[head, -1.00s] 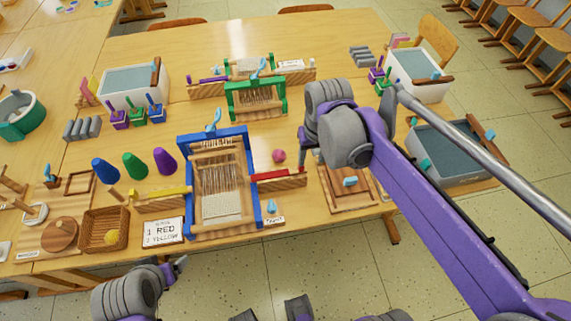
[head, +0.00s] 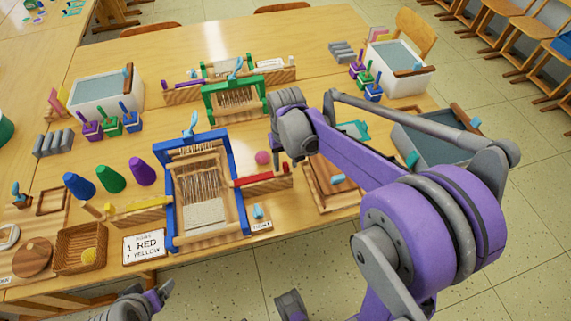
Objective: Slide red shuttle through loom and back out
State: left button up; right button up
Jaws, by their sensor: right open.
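The red shuttle (head: 262,180) lies on a wooden rest at the right side of the blue-framed loom (head: 233,187). Its left end is against the loom's right post, and I see no red inside the frame. My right gripper (head: 286,157) is open and points down just above and behind the shuttle's right end. It looks empty and apart from the shuttle. My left gripper (head: 163,291) is low at the bottom edge, in front of the table and away from the loom; its jaw state is unclear.
A yellow shuttle (head: 146,205) lies on the loom's left rest. A sign (head: 144,246) reading "1 RED 2 YELLOW" stands front left. A pink ball (head: 263,157) sits near my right gripper. A green loom (head: 235,98) stands behind. A wooden frame (head: 330,188) lies to the right.

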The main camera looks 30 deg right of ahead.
jog(key=shift+f, duration=0.5)
grip_shut()
dwell(1.2)
